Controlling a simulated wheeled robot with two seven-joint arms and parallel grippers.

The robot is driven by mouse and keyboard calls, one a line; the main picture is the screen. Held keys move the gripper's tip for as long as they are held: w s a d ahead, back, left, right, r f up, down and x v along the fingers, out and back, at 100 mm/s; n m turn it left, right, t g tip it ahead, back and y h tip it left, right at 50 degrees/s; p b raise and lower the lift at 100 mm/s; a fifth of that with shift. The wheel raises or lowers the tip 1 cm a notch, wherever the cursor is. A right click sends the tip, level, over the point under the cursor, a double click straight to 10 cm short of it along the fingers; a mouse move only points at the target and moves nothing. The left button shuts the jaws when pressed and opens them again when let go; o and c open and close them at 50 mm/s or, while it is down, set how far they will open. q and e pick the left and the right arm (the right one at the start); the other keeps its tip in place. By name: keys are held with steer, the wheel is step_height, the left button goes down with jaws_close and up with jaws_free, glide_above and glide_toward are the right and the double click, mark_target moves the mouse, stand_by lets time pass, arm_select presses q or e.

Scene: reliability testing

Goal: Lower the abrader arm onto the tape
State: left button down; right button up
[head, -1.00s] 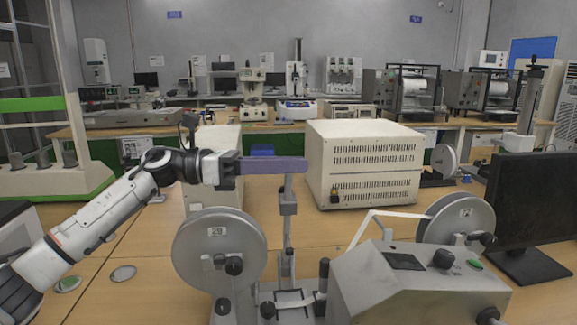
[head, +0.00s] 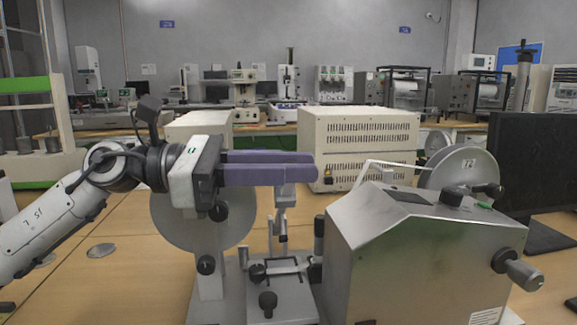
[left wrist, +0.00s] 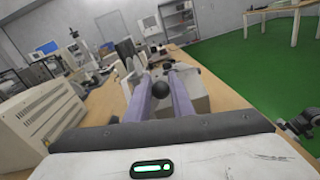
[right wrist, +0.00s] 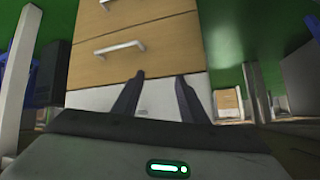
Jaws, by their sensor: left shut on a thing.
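The abrader arm (head: 284,194) is a grey metal bar standing upright in the middle of the machine in the head view. My left gripper (head: 306,167) has its purple fingers around the arm's upper end, which they partly hide. In the left wrist view a round black knob (left wrist: 160,86) shows between the fingers of my left gripper (left wrist: 162,74). A white strip of tape (head: 385,164) runs near the right reel (head: 466,168). The arm's contact with the tape cannot be seen. My right gripper (right wrist: 158,78) is open and empty, low in front of a drawer cabinet.
The left reel (head: 175,225) is partly behind my left gripper. The grey sloped machine housing (head: 420,250) and a black monitor (head: 545,165) stand to the right. A beige vented box (head: 358,145) is behind. The wooden drawers (right wrist: 130,40) face my right gripper.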

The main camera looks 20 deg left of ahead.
arm_select(q)
steer(key=shift+s+d+f, duration=0.15)
steer(key=shift+f, duration=0.25)
arm_select(e)
steer(key=shift+s+a+f, duration=0.1)
arm_select(q)
steer(key=c, duration=1.6)
jaws_free()
arm_select(e)
steer(key=shift+w+r, duration=0.2)
steer(key=shift+w, duration=0.2)
arm_select(q)
steer(key=shift+r, duration=0.1)
